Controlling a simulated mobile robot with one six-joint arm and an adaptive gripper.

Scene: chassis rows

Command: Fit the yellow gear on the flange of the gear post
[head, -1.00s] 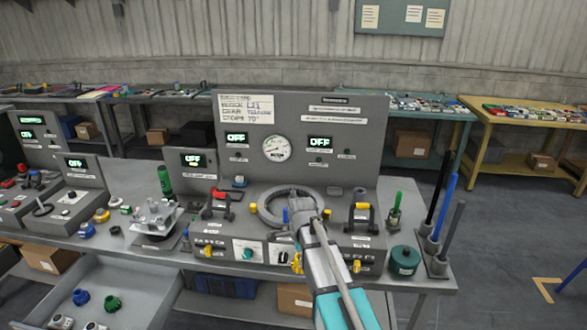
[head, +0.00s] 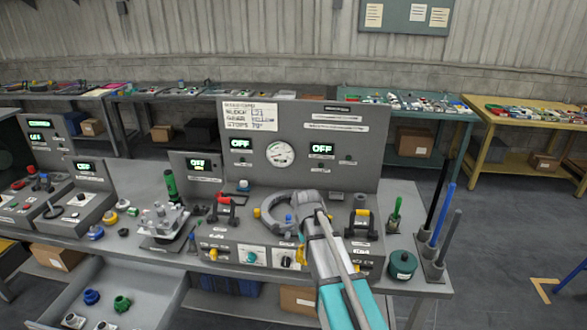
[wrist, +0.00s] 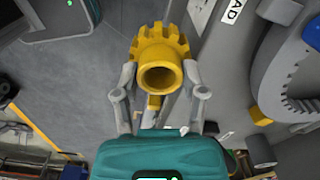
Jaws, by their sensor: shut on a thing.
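The yellow gear (wrist: 160,48) is held in my gripper (wrist: 161,88). In the wrist view the two grey fingers are shut on it from either side, and its open bore faces the camera. In the head view a little yellow of the gear (head: 301,256) shows left of my arm, low at the console front; the fingers are hidden there. The grey toothed ring (head: 268,212) on the console top is partly hidden by my wrist. In the wrist view the ring (wrist: 262,82) lies to the right, apart from the gear. I cannot tell which part is the gear post.
A blue peg (head: 288,218) stands by the ring. Handles with red (head: 224,197) and yellow (head: 361,213) parts flank it. A teal canister (head: 402,264) and upright rods (head: 438,225) stand at right. An open drawer (head: 150,290) is at lower left.

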